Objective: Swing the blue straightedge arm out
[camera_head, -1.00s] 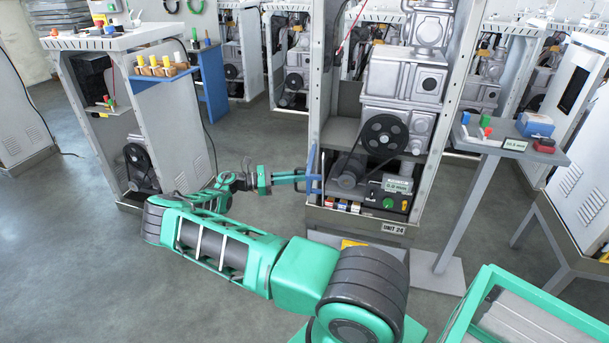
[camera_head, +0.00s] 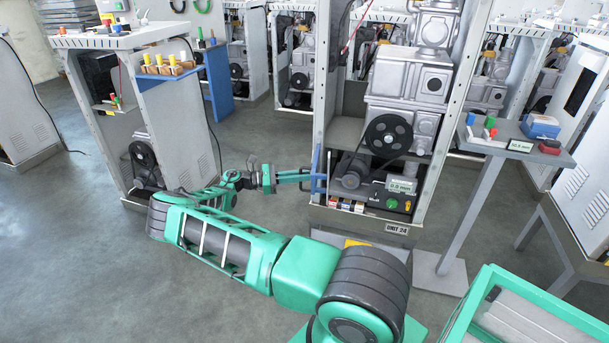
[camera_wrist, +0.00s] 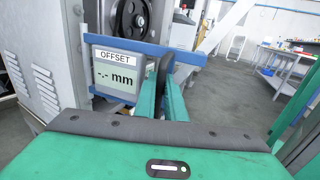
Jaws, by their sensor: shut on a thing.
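The blue straightedge arm (camera_head: 316,168) is at the left front edge of the open machine cabinet marked UNIT 24 (camera_head: 397,229). In the wrist view it is a blue bar (camera_wrist: 190,57) running across in front of the grippers' tips, with a sign reading "OFFSET -.- mm" (camera_wrist: 115,75) at its left part. My gripper (camera_head: 306,176) reaches it from the left in the head view. In the wrist view its two green fingers (camera_wrist: 163,88) are close together around a dark upright piece at the bar. The exact contact is partly hidden by the fingers.
A black pulley (camera_head: 388,136) and a small display box (camera_head: 402,186) sit inside the cabinet. A side stand (camera_head: 520,140) with coloured parts is to the right. Another cabinet (camera_head: 180,120) stands left. Floor between the two cabinets is open.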

